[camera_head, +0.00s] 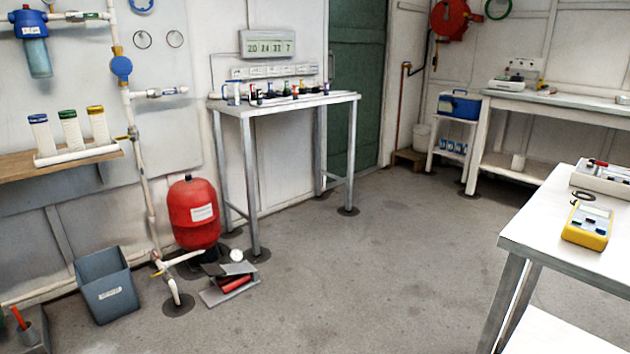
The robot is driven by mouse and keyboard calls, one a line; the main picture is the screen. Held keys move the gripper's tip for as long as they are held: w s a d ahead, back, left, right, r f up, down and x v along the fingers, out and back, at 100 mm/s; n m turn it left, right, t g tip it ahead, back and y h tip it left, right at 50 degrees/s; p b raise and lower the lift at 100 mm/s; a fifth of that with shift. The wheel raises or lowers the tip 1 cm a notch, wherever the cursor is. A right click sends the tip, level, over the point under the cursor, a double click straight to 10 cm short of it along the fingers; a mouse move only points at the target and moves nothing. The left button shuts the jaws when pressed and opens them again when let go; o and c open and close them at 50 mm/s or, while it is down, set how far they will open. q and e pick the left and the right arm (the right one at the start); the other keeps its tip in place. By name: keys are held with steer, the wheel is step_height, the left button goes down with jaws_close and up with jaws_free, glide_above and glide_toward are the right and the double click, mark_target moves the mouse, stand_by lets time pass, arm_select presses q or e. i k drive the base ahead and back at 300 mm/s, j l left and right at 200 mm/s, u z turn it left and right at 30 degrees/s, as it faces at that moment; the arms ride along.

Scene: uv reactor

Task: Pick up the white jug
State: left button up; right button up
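No white jug can be made out for certain. A small pale vessel (234,93) stands at the left end of the white table (285,102) against the back wall, but it is too small to tell whether it is a jug. A white bucket-like container (420,138) stands near the back right corner, beside the blue cool box. Neither of my grippers is in view.
Several small items line the back table. A red tank (194,214), a grey bin (106,286) and white pipework stand at left. A table with a yellow meter (587,226) is at right. The floor (370,260) between is clear.

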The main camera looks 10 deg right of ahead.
mark_target(518, 163)
steer(key=i+j+u, duration=0.15)
steer(key=i, duration=0.55)
steer(key=i+j+u, duration=0.15)
steer(key=i, duration=0.5)
steer(key=i+l+z, duration=0.15)
steer(key=i+z, duration=0.7)
steer(key=i+j+z, duration=0.1)
steer(key=i+z, duration=0.75)
steer(key=i, duration=1.05)
steer(key=i+z, duration=0.3)
steer(key=i, duration=0.45)
steer(key=i+z, duration=0.35)
steer(key=i, duration=0.45)
steer(key=i+l+u, duration=0.1)
steer(key=i, duration=0.3)
steer(key=i+l+u, duration=0.1)
steer(key=i+l, duration=0.15)
steer(key=i, duration=0.15)
